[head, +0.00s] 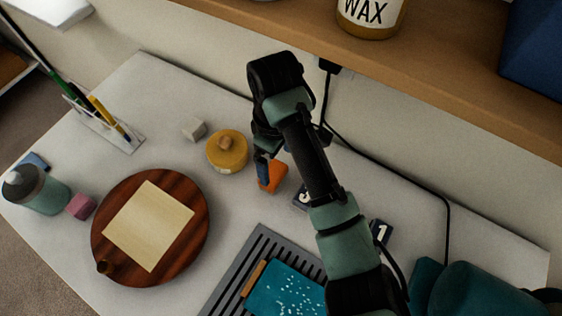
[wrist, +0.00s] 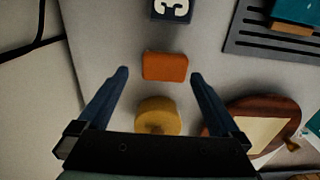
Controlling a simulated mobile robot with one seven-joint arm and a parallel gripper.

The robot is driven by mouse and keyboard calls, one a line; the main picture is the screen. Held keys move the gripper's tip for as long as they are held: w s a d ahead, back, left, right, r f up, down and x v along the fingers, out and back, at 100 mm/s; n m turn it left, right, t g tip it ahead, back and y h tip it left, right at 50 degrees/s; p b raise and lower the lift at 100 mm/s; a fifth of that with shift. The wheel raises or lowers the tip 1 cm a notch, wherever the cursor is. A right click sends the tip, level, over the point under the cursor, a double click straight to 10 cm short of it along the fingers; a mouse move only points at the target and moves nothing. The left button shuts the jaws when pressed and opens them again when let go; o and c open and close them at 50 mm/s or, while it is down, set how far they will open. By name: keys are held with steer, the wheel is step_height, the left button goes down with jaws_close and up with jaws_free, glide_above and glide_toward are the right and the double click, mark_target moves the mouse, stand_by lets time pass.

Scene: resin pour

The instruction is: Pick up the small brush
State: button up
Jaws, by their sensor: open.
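I cannot pick out the small brush for certain. Several slim handled tools, green and yellow (head: 104,113), stand leaning in a clear holder (head: 128,145) at the left of the table in the head view; their tips are too small to tell. My gripper (head: 268,165) is open and empty above the back middle of the table. In the wrist view its two dark blue fingers (wrist: 160,75) are spread wide, with an orange block (wrist: 165,67) showing between the tips. The orange block (head: 273,178) is partly behind a finger in the head view.
A yellow lidded pot (head: 228,160) stands by the gripper. A wooden shelf (head: 430,65) overhangs the back.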

mark_target(272, 174)
steer(key=shift+s+a+f, duration=0.15)
steer(key=shift+f, duration=0.3)
steer(key=shift+s+a+f, duration=0.1)
steer(key=shift+s+f, duration=0.05)
steer(key=shift+f, duration=0.25)
step_height(272, 174, down, 5)
steer(key=shift+w+a+r+p, duration=0.1)
steer(key=shift+a+r+p, duration=0.05)
steer(key=shift+p, duration=0.3)
steer(key=c, duration=1.1)
steer(key=shift+r, duration=0.15)
steer(key=shift+a+r, duration=0.15)
step_height(272, 174, up, 6)
steer(key=shift+r+b, duration=0.1)
steer(key=shift+b, duration=0.45)
steer(key=s+a+p, duration=0.2)
steer(key=s+a, duration=0.3)
steer(key=s, duration=0.3)
steer(key=s+a+p, duration=0.2)
steer(key=s+a, duration=0.4)
steer(key=s, duration=0.2)
steer(key=shift+s+r+p, duration=0.15)
steer(key=shift+s+p, duration=0.15)
